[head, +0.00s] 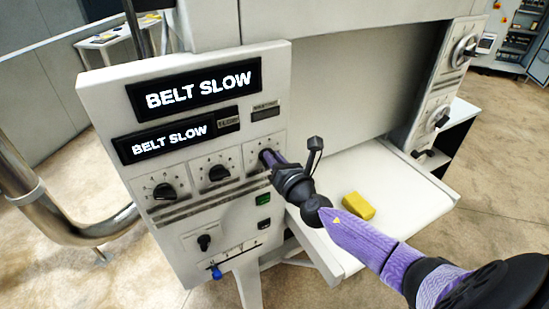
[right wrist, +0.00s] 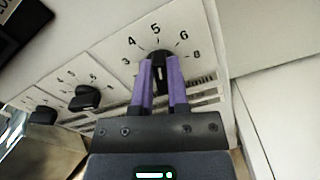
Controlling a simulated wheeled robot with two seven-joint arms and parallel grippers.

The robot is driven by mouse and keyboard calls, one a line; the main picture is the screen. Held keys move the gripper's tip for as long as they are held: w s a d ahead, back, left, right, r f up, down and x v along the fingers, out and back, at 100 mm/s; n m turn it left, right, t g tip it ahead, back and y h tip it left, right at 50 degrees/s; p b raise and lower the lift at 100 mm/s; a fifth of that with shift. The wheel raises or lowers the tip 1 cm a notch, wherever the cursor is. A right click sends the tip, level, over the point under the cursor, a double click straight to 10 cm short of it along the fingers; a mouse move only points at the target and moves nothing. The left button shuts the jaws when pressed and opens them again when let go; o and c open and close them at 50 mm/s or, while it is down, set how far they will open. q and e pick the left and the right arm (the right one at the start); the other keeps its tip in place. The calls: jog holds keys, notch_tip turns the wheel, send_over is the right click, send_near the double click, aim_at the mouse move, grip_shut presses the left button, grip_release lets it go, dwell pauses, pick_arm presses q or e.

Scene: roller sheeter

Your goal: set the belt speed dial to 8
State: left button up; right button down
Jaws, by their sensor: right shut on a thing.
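The belt speed dial (right wrist: 156,54) is a black knob on a white plate with printed numbers. In the right wrist view 3, 4, 5, 6 and 8 show around it, with "m/min" partly visible beside the finger. My right gripper (head: 268,157) is at the rightmost of the three dials in the head view. Its purple fingers (right wrist: 160,75) are shut on the knob, one on each side. The knob's top end lies just below the 5; its pointer mark is partly hidden between the fingers. My left gripper is not in view.
Two similar dials, a left one (head: 163,191) and a middle one (head: 218,173), sit alongside. Both displays (head: 203,87) read "BELT SLOW". A green switch (head: 263,199) sits below. A yellow block (head: 358,206) rests on the white shelf (head: 385,178) behind my right arm.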

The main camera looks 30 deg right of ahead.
jog(key=shift+m, duration=0.3)
jog(key=m+b, duration=0.1)
jog(key=m, duration=0.4)
jog(key=f+m, duration=0.1)
jog(key=m, duration=0.4)
jog(key=d+m+b, duration=0.1)
jog(key=m, duration=0.4)
jog(key=shift+f+b, duration=0.25)
jog(key=shift+b, duration=0.05)
jog(key=shift+m, duration=0.4)
jog(key=c, duration=0.6)
grip_release()
